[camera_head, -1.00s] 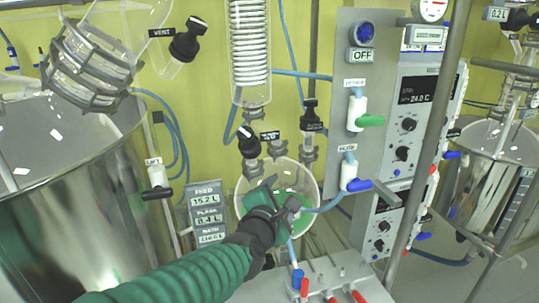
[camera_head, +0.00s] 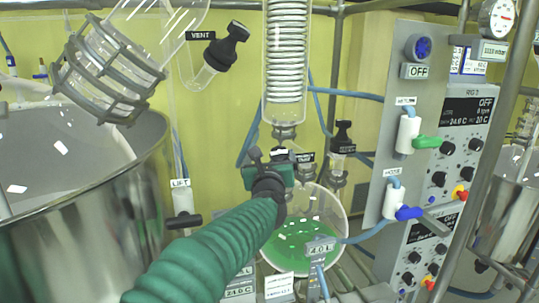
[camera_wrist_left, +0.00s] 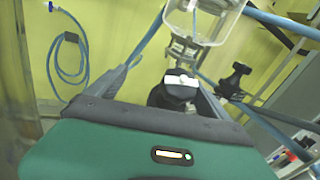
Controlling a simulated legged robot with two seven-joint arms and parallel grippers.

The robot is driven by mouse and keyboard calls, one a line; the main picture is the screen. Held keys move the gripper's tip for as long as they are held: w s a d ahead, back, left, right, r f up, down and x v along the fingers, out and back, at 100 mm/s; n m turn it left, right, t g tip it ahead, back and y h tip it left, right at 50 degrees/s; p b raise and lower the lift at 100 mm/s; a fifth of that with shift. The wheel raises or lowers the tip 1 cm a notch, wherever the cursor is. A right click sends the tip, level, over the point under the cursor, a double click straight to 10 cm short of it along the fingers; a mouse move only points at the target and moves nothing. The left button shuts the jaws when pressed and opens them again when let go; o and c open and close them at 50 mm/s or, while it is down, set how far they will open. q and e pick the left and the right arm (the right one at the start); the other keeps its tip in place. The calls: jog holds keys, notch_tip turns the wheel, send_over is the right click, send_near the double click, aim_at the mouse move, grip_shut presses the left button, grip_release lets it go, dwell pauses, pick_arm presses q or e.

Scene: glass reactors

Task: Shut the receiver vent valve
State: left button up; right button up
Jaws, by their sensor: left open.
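The receiver (camera_head: 330,215) is a clear round vessel with green liquid, below the coil condenser. Above it, a black valve knob with a white mark (camera_wrist_left: 180,84) shows in the left wrist view, between the two spread fingers of my left gripper (camera_wrist_left: 168,82). Whether the fingers touch it I cannot tell. In the head view my left gripper (camera_head: 268,158) covers most of this knob. A second black-knobbed valve (camera_head: 343,135) stands to its right, and also shows in the wrist view (camera_wrist_left: 235,76). The small labels are too blurred to tell which is the receiver vent. My right gripper is not in view.
A grey control panel (camera_head: 390,140) with green and blue hose taps stands at right. The condenser (camera_head: 287,60) hangs just above my gripper. A steel vessel (camera_head: 90,200) fills the left. Another black-knobbed valve, labelled VENT (camera_head: 226,48), is at upper left.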

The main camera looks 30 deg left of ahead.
aim_at(286, 158)
pick_arm(q)
jog(key=d, duration=0.1)
jog(key=w+d, duration=0.1)
jog(key=d+r, duration=0.1)
jog(key=shift+w+d, duration=0.35)
jog(key=shift+s+a+f, duration=0.1)
jog(key=shift+a+f, duration=0.05)
jog(key=shift+a, duration=0.45)
jog(key=shift+s+a+f, duration=0.1)
jog(key=shift+a, duration=0.45)
jog(key=c, duration=0.4)
jog(key=shift+a+f, duration=0.1)
jog(key=shift+a, duration=0.2)
jog(key=shift+c, duration=0.9)
jog(key=shift+w, duration=0.1)
jog(key=shift+c, duration=1.3)
jog(key=shift+w+d, duration=0.2)
jog(key=shift+d, duration=0.55)
jog(key=c, duration=0.5)
jog(key=shift+s+a, duration=0.1)
jog(key=shift+a, duration=0.25)
jog(key=shift+d, duration=0.1)
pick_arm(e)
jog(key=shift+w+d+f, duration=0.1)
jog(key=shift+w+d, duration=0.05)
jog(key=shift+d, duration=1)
